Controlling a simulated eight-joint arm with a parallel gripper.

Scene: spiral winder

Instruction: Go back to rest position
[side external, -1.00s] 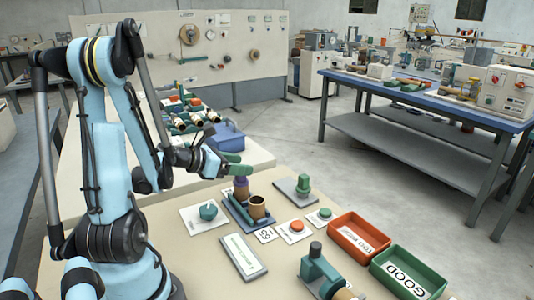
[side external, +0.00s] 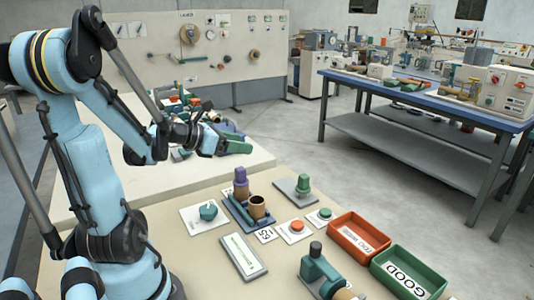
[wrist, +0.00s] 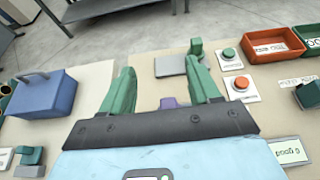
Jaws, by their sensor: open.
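My gripper (side external: 234,142) is in the air above the back part of the near table, with its green fingers pointing right in the side view. In the wrist view my gripper (wrist: 165,88) has its two green fingers spread apart with nothing between them. Below it on the beige table (side external: 190,260) stands a blue fixture (side external: 240,212) with a purple-topped piece (side external: 241,182) and a brown cylinder (side external: 257,206). The purple top also shows in the wrist view (wrist: 168,102), just beyond the gripper's palm, apart from the fingers.
A red bin (side external: 360,236) and a green bin marked GOOD (side external: 408,272) sit at the right. A red button (side external: 297,227), a green button (side external: 325,213), a green-knobbed stand (side external: 303,184) and a teal-and-black device (side external: 316,268) stand nearby.

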